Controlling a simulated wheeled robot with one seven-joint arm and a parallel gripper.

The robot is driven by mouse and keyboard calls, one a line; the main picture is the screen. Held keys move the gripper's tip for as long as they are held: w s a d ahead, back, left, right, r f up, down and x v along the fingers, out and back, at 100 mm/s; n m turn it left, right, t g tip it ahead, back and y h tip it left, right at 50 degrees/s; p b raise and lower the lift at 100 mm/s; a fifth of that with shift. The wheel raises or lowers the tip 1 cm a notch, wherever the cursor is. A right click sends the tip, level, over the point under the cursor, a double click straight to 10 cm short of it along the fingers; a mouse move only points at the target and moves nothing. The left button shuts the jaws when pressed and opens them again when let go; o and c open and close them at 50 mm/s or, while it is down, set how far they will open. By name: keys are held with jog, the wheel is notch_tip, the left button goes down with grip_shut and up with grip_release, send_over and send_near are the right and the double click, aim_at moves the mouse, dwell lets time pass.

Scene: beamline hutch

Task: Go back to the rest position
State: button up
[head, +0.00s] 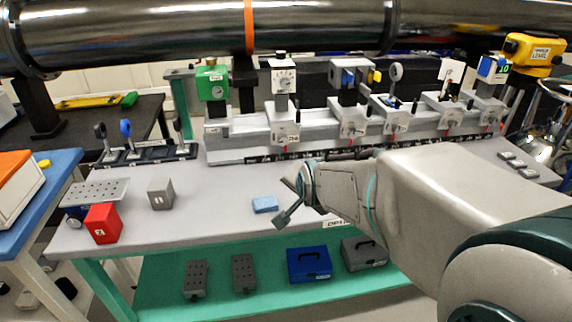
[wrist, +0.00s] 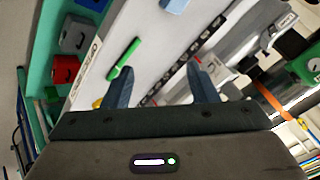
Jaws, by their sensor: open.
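My gripper (head: 290,202) is in the head view, at the end of my arm reaching in from the right, above the front part of the grey bench top (head: 225,225). In the wrist view my gripper (wrist: 158,85) shows two dark fingers spread apart with nothing between them. A light blue block (head: 265,204) lies on the bench just left of my gripper in the head view. In the wrist view a green bar-like item (wrist: 124,58) shows beyond the fingers; I cannot tell if it touches anything.
An optical rail (head: 240,140) with several mounted instruments runs along the bench's back. A grey block (head: 160,194) and a red box (head: 103,223) stand at left. A large dark pipe (head: 320,25) crosses above. The shelf below holds a blue case (head: 309,265).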

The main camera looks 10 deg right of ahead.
jog(key=s+r+n+g+p, duration=0.2)
jog(key=s+n+g+p, duration=0.1)
jog(key=s, duration=0.5)
jog(key=s+r+n+g+p, duration=0.2)
jog(key=s+n, duration=0.4)
jog(key=s, duration=0.3)
jog(key=shift+s+d+g+p, duration=0.3)
jog(key=shift+d+g+p, duration=0.15)
jog(key=shift+g+p, duration=0.2)
